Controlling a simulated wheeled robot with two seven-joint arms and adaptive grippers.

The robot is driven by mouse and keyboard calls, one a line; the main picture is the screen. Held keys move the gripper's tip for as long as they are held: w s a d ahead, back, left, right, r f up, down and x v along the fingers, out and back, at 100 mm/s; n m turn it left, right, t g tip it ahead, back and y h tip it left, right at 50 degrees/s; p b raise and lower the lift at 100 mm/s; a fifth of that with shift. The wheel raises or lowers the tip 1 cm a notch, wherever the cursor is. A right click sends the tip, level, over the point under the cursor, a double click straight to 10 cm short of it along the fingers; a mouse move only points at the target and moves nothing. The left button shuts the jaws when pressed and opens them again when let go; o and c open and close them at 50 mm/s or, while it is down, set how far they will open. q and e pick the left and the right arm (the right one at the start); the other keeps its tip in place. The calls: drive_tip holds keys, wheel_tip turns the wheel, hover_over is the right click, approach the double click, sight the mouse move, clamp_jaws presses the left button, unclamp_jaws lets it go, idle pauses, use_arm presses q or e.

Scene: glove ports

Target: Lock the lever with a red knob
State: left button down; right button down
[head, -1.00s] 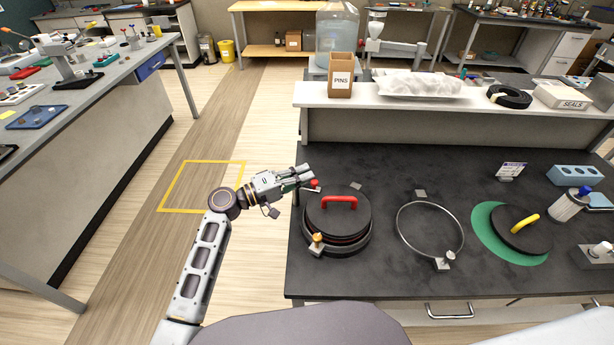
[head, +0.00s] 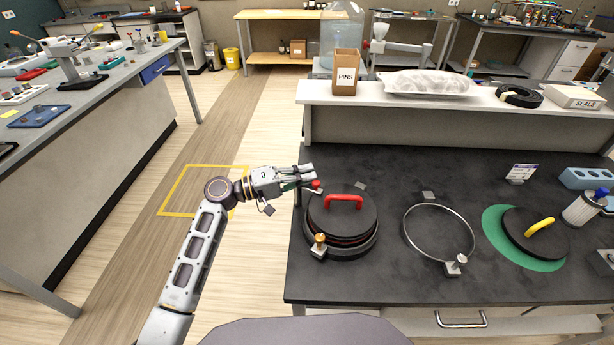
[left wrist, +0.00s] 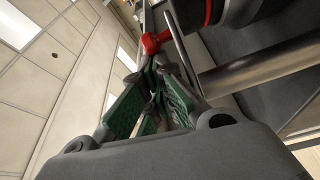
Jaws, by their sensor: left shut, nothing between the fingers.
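The lever's red knob (head: 317,184) sits at the upper left edge of the round black port (head: 352,240), whose black lid carries a red handle (head: 343,199). My left gripper (head: 311,174) is shut and empty, beside the knob over the bench's left edge. In the left wrist view the red knob (left wrist: 150,43) shows just past the fingertips of my left gripper (left wrist: 155,68), with green finger pads. I cannot tell whether they touch. Most of the lever's arm is hidden. My right gripper is out of view.
A brass-coloured knob (head: 320,239) stands on a clamp at the port's front. To the right are an open metal ring (head: 406,232) and a black lid with a yellow handle (head: 520,240) on a green mat. A raised shelf (head: 420,100) runs behind, holding a PINS box (head: 345,75).

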use_arm(q)
drive_tip(key=shift+v, duration=1)
drive_tip(key=v, duration=1)
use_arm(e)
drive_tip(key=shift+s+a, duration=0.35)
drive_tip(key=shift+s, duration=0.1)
use_arm(q)
drive_tip(key=shift+w, duration=0.1)
